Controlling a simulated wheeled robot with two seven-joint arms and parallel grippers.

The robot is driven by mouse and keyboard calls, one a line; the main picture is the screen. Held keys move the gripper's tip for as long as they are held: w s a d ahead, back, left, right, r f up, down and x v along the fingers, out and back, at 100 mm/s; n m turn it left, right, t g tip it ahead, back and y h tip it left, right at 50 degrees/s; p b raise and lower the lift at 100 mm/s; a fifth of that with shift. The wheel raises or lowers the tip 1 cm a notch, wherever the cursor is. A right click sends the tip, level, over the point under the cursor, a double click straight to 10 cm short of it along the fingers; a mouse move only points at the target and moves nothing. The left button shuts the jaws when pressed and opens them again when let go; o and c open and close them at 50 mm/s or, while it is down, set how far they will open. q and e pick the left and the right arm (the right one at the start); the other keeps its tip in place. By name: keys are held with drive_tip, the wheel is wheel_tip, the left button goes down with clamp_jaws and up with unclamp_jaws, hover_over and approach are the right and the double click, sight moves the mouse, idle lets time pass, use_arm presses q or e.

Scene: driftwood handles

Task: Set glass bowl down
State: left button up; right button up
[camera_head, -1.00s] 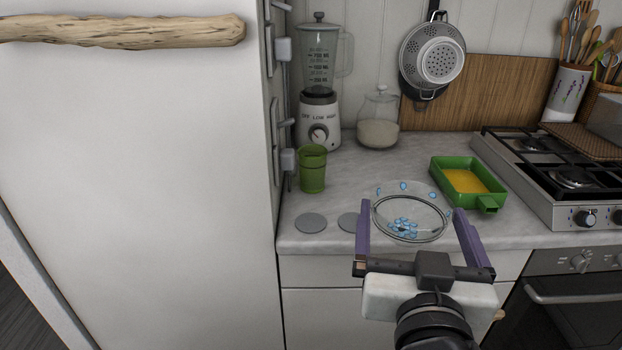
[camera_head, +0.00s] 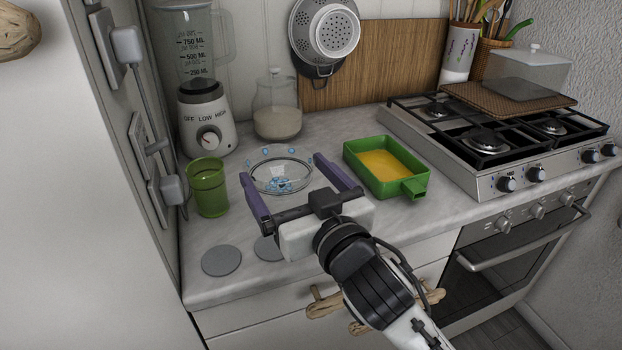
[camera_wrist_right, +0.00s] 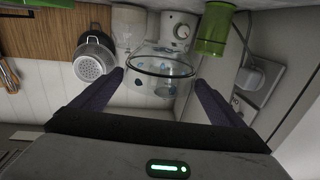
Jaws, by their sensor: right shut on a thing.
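The clear glass bowl (camera_head: 281,174) holds several small blue pieces and has blue spots around its wall. My right gripper (camera_head: 285,167) has its purple fingers on either side of the bowl and is shut on it. The bowl looks upright, over the grey countertop (camera_head: 330,135). I cannot tell whether its base touches the counter. In the right wrist view the bowl (camera_wrist_right: 163,72) shows between the two fingers. My left gripper is not in view.
A green cup (camera_head: 208,188) stands left of the bowl, a blender (camera_head: 207,120) and a glass jar (camera_head: 277,110) behind it. A green pan (camera_head: 385,167) with yellow contents is to the right, beside the gas stove (camera_head: 490,140). Grey discs (camera_head: 221,260) lie near the front edge.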

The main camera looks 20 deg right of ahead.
sight(313, 165)
drive_tip(key=shift+n+y, duration=0.4)
drive_tip(key=shift+y, duration=0.2)
drive_tip(key=d, duration=0.1)
drive_tip(key=d+r, duration=0.1)
drive_tip(key=d, duration=0.1)
drive_tip(key=w+d, duration=0.1)
drive_tip(key=shift+d+r, duration=0.2)
drive_tip(key=f, duration=0.3)
drive_tip(key=f+b, duration=0.1)
drive_tip(key=f, duration=0.2)
drive_tip(key=shift+w+d, duration=0.1)
drive_tip(key=shift+d, duration=0.1)
wheel_tip(313, 165, down, 3)
drive_tip(key=shift+f+b, duration=0.1)
drive_tip(key=shift+b, duration=0.35)
drive_tip(key=shift+f, duration=0.25)
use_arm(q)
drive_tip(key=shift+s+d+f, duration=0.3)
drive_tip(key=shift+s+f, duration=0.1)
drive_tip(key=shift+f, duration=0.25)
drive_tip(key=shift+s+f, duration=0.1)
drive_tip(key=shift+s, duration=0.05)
use_arm(e)
drive_tip(key=shift+f, duration=0.1)
drive_tip(key=o, duration=1)
drive_tip(key=shift+f, duration=0.1)
